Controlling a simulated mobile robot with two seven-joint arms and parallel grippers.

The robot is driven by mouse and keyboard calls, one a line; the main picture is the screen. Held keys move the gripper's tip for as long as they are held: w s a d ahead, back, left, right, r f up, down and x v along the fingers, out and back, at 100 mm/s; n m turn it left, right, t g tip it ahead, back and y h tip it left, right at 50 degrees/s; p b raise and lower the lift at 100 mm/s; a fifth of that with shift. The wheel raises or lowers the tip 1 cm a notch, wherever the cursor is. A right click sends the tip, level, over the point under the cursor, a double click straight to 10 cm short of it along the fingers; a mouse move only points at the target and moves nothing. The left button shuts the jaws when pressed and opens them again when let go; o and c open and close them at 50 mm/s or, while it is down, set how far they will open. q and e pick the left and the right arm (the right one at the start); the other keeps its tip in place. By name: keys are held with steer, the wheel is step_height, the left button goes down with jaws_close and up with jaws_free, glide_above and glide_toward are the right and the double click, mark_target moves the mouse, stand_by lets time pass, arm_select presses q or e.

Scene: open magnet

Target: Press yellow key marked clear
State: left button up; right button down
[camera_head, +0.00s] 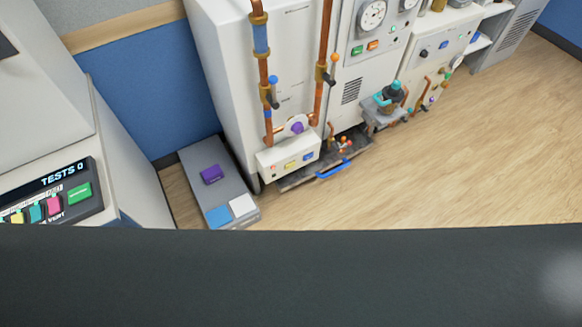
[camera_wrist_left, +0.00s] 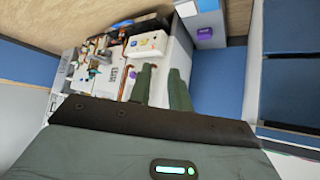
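A yellow key (camera_head: 17,218) sits at the left end of a row of coloured keys on a dark console at the left edge of the head view. Its label is too small to read. Another yellow key (camera_head: 290,165) is on a white control box low on the white machine, between a red and a blue one; its marking is unreadable too. My left gripper (camera_wrist_left: 163,82) shows in the left wrist view with two grey-green fingers apart and nothing between them. It is not in the head view. My right gripper is in neither view.
The console (camera_head: 60,190) reads "TESTS 0" and has a green key (camera_head: 80,193). A grey low unit (camera_head: 205,190) with a purple block stands on the floor. Copper pipes (camera_head: 262,60) run down the white machine (camera_head: 225,60). The wooden floor (camera_head: 450,150) at right is clear.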

arm_select(q)
steer(key=shift+d, duration=0.15)
jaws_close()
steer(key=shift+s+a, duration=0.1)
steer(key=shift+a, duration=0.1)
stand_by(0.4)
steer(key=shift+d, duration=0.15)
stand_by(0.5)
